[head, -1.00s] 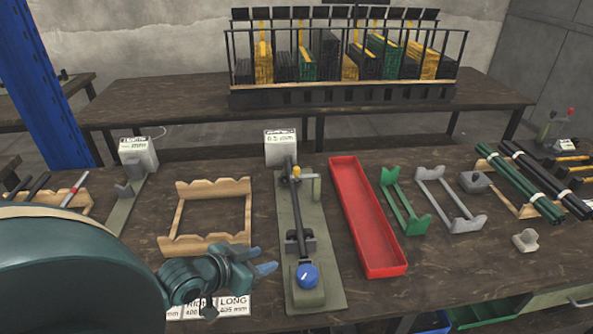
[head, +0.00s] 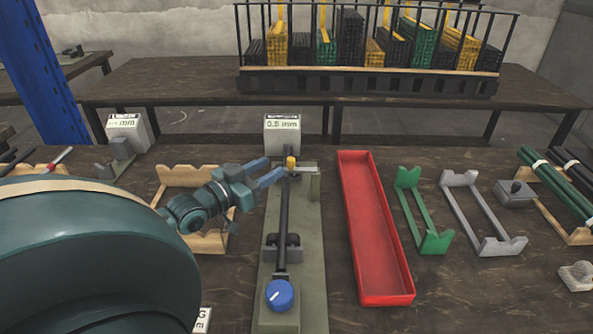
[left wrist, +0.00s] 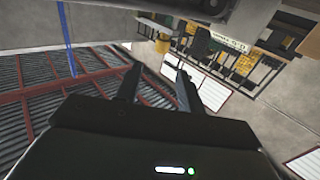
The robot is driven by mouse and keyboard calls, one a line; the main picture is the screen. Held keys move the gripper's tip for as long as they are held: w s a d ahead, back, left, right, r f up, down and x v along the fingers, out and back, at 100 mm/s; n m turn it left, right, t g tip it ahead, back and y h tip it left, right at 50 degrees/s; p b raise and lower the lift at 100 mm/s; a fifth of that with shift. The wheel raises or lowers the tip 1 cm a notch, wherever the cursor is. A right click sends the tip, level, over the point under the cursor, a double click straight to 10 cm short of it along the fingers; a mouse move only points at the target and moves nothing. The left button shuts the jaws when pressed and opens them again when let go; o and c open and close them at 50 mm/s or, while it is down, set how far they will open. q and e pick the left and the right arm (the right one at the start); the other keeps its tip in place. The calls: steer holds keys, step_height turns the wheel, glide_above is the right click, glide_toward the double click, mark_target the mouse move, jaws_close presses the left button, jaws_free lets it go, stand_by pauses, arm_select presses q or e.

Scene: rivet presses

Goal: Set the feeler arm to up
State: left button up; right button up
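The gauge fixture (head: 306,255) is a long grey-green plate in the middle of the bench. A dark rod (head: 283,220) lies lengthwise on it, with a blue knob (head: 279,295) at the near end and a white display box (head: 282,135) at the far end. What looks like the feeler arm (head: 306,169) is a short grey bar with a yellow tip (head: 291,163), reaching left from a post to over the rod. It looks about level. My left gripper (head: 276,169) is open and empty, its blue-grey fingers just left of the yellow tip; contact is unclear. My right gripper is not in view.
A red tray (head: 347,160) lies right of the fixture, then green (head: 410,215) and grey (head: 462,205) cradles. A wooden cradle (head: 213,245) is left, partly behind my left arm. Another display box (head: 126,130) stands farther left. The wrist view shows mostly room background.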

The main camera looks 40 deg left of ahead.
mark_target(291, 158)
arm_select(q)
steer(key=shift+w+d+f+b, duration=0.1)
steer(key=shift+w+d+b, duration=0.05)
steer(key=shift+w, duration=1.1)
steer(key=shift+w+d+f+b, duration=0.1)
steer(key=shift+w+f+b, duration=0.05)
steer(key=shift+w, duration=1.15)
steer(key=shift+w+d+f+b, duration=0.1)
steer(key=shift+w+d+b, duration=0.05)
steer(key=shift+w, duration=1.1)
steer(key=shift+c, duration=0.5)
jaws_close()
